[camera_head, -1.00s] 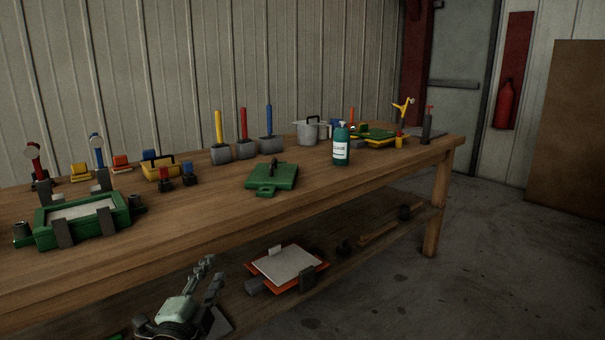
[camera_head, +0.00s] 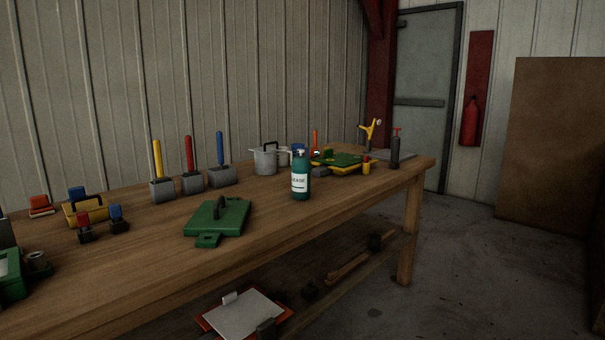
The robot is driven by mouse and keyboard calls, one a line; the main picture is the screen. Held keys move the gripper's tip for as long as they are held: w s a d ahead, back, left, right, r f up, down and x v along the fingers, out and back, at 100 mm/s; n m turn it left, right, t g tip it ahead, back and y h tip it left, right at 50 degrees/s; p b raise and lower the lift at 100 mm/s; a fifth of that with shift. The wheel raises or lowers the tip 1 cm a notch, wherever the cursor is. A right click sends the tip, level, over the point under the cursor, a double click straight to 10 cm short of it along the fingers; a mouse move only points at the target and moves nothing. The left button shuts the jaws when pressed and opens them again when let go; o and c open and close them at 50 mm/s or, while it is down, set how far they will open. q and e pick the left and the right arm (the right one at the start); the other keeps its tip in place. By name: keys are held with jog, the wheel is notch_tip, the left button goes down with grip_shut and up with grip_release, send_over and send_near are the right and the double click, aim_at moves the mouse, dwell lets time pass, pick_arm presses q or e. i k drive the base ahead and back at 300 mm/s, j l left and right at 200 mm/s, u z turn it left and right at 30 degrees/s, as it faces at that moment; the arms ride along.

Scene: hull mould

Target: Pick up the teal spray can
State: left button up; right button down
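The teal spray can (camera_head: 301,177) stands upright on the wooden workbench (camera_head: 150,270), near its front edge and right of the picture's middle. It has a white label with dark lettering and a pale top. Nothing touches it that I can see. Neither of my grippers shows in the head view now.
A green flat tool (camera_head: 218,218) lies left of the can. A grey pot (camera_head: 265,161) and a green and yellow piece (camera_head: 337,162) stand behind it. Handled blocks (camera_head: 191,182) are further left. A clipboard (camera_head: 243,312) lies on the lower shelf. The floor (camera_head: 490,270) at right is clear.

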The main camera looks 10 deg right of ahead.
aim_at(301, 166)
jog(key=i+l, duration=0.4)
jog(key=i+l+u, duration=0.15)
jog(key=i+l, duration=0.25)
jog(key=l, duration=0.2)
jog(key=i+l, duration=0.15)
jog(key=l, duration=0.2)
jog(key=i+l, duration=0.15)
jog(key=l, duration=0.2)
jog(key=i+l+u, duration=0.1)
jog(key=l, duration=0.25)
jog(key=i+l, duration=0.1)
jog(key=l, duration=0.25)
jog(key=i+l, duration=0.15)
jog(key=l, duration=0.25)
jog(key=i+l+u, duration=0.1)
jog(key=l, duration=0.25)
jog(key=l+u, duration=0.1)
jog(key=l, duration=1.05)
jog(key=i, duration=0.05)
